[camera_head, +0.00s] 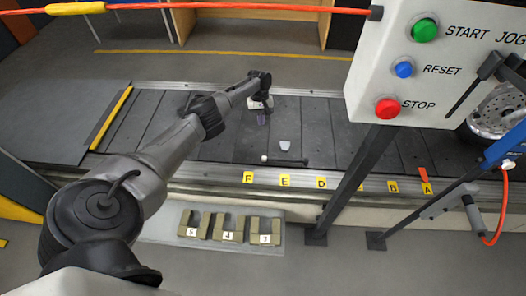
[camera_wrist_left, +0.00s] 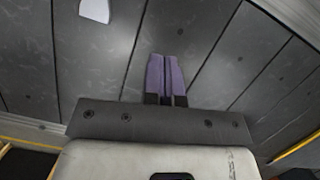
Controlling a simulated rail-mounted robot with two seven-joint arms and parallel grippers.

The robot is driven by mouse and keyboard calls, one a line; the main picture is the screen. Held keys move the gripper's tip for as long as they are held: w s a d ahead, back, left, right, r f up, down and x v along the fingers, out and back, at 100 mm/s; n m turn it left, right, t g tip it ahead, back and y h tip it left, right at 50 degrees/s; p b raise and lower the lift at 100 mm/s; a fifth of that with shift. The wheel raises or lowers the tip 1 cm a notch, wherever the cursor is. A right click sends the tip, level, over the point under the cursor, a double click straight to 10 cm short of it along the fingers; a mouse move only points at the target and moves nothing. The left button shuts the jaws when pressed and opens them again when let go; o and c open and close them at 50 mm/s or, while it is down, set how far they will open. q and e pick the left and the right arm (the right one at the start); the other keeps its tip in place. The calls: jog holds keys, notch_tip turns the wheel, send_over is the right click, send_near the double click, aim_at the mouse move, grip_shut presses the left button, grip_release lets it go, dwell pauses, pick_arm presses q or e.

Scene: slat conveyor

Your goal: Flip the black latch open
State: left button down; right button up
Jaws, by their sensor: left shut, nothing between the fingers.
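My left gripper (camera_head: 263,118) is over the slat conveyor, its purple fingers pointing down. In the left wrist view its fingers (camera_wrist_left: 166,78) are together and empty. A thin black bar with a pale round end (camera_head: 290,161) lies along the conveyor's near edge, below and right of the gripper and apart from it. A black lever-like part (camera_head: 468,92) shows at the right of the control box. I cannot tell which of these, if either, is the black latch. My right gripper is not in view.
A small white piece (camera_head: 284,146) lies on the dark conveyor slats (camera_head: 330,125); it also shows in the left wrist view (camera_wrist_left: 95,10). The control box (camera_head: 365,75) and its post (camera_head: 350,180) stand at the right. Numbered tan blocks (camera_head: 228,229) sit in front of the conveyor.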

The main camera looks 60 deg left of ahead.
pick_arm(q)
jog(key=b+x, duration=0.5)
jog(key=x, duration=0.6)
jog(key=shift+s+d+r, duration=0.2)
jog(key=shift+d+r, duration=0.15)
jog(key=shift+r, duration=0.05)
jog(key=shift+s+d+f+p, duration=0.15)
jog(key=shift+s+d+p, duration=0.15)
jog(key=shift+d, duration=0.3)
jog(key=shift+s+d+f, duration=0.15)
jog(key=shift+d, duration=0.45)
jog(key=shift+s+d, duration=0.1)
jog(key=shift+d, duration=0.1)
